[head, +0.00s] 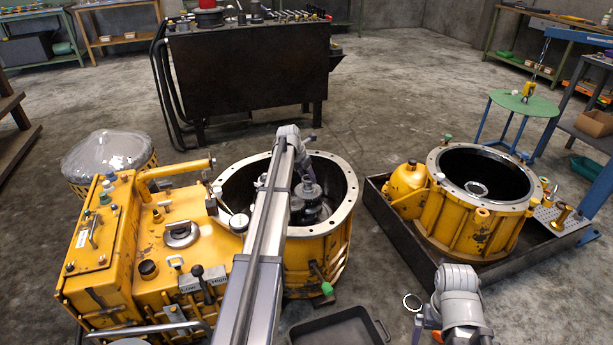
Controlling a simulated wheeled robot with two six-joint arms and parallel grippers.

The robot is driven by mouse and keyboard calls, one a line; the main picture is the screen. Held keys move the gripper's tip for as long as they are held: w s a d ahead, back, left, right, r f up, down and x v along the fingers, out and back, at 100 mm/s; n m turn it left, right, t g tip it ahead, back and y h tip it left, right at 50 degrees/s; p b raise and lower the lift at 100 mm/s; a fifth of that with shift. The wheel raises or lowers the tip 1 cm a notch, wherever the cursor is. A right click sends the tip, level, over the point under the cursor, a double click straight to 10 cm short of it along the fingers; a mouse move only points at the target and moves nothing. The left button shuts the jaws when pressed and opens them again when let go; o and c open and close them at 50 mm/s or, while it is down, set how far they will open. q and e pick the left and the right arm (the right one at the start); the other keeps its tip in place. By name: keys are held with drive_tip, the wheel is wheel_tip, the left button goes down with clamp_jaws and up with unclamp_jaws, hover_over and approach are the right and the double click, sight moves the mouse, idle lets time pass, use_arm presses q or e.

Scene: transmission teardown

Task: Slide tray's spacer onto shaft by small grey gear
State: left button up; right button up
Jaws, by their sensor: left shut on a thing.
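My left gripper (304,172) reaches into the open round end of the yellow gearbox housing (345,235). It is shut at the top of the upright shaft with grey gears (310,208). The part in its fingers is small and mostly hidden; it appears to be the spacer. I cannot tell whether it is around the shaft or above it. My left arm covers part of the housing, and the small grey gear cannot be singled out. My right gripper (421,322) is low at the front right, and its fingers are unclear. The black tray (376,338) shows no part inside.
A small metal ring (412,302) shows beside my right gripper; I cannot tell whether it is held. A second yellow housing (436,212) stands in a dark pan (392,232) at right. A dark workbench (248,75) stands behind. Open floor lies between bench and housings.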

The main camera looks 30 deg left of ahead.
sight(306, 182)
use_arm(q)
drive_tip(key=shift+f+b, duration=1.55)
drive_tip(key=shift+f, duration=0.05)
drive_tip(key=o, duration=1.5)
drive_tip(key=shift+o, duration=0.4)
drive_tip(key=shift+r, duration=0.1)
wheel_tip(306, 182, up, 8)
drive_tip(key=p, duration=0.8)
drive_tip(key=shift+f, duration=0.2)
wheel_tip(306, 182, down, 8)
drive_tip(key=b, duration=0.7)
drive_tip(key=shift+r+b, duration=0.2)
drive_tip(key=shift+b, duration=0.15)
